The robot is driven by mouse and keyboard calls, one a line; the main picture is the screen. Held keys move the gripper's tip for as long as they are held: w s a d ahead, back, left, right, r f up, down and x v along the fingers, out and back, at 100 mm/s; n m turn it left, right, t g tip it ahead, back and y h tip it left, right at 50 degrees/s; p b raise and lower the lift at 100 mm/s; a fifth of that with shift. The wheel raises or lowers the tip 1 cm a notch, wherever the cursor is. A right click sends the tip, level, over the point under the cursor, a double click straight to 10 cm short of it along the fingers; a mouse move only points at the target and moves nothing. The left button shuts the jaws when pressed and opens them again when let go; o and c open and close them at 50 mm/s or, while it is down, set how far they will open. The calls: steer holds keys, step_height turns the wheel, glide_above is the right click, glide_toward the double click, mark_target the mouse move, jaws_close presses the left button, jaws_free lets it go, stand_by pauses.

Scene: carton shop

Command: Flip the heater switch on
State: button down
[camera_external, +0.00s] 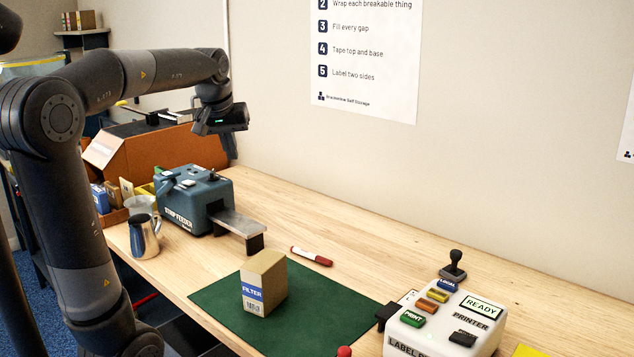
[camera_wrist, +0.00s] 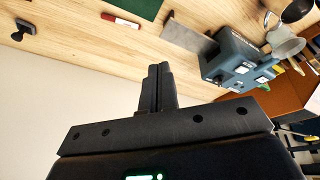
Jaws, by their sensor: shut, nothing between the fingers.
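No control that I can read as a heater switch shows. A blue machine marked as a feeder (camera_external: 186,205) stands on the bench with small pale controls (camera_external: 186,178) on its top; any labels on them are too small to read. In the wrist view the blue machine (camera_wrist: 232,50) is at the upper right, with pale controls on its near face. My gripper (camera_external: 232,150) is above and behind the machine's right side, apart from it. In the wrist view my gripper's fingers (camera_wrist: 160,70) are together, with nothing between them.
A metal chute (camera_external: 238,224) extends right from the machine. A steel jug (camera_external: 144,236) stands in front of it. A filter box (camera_external: 264,283) stands on a green mat (camera_external: 222,300). A label printer (camera_external: 450,325) is at the right.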

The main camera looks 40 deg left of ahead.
steer(key=w+a+r+n+g, duration=0.1)
steer(key=w+a+n, duration=0.15)
steer(key=a, duration=0.45)
steer(key=w+a+n+g, duration=0.1)
steer(key=w+a+n, duration=0.15)
steer(key=a, duration=0.45)
steer(key=n+g+y, duration=0.1)
steer(key=n+g, duration=0.1)
steer(key=n, duration=0.3)
glide_above(190, 182)
steer(key=d, duration=0.2)
steer(key=x, duration=0.2)
steer(key=shift+w+d+f, duration=0.1)
steer(key=shift+d+f, duration=0.1)
steer(key=shift+f, duration=0.15)
steer(key=x, duration=1.2)
steer(key=shift+w+d+f, duration=0.2)
steer(key=shift+d+f, duration=0.15)
steer(key=shift+f, duration=0.65)
steer(key=shift+d, duration=0.1)
steer(key=shift+d+f+y, duration=0.35)
steer(key=shift+f+y, duration=0.1)
steer(key=shift+y, duration=0.35)
steer(key=shift+a, duration=0.25)
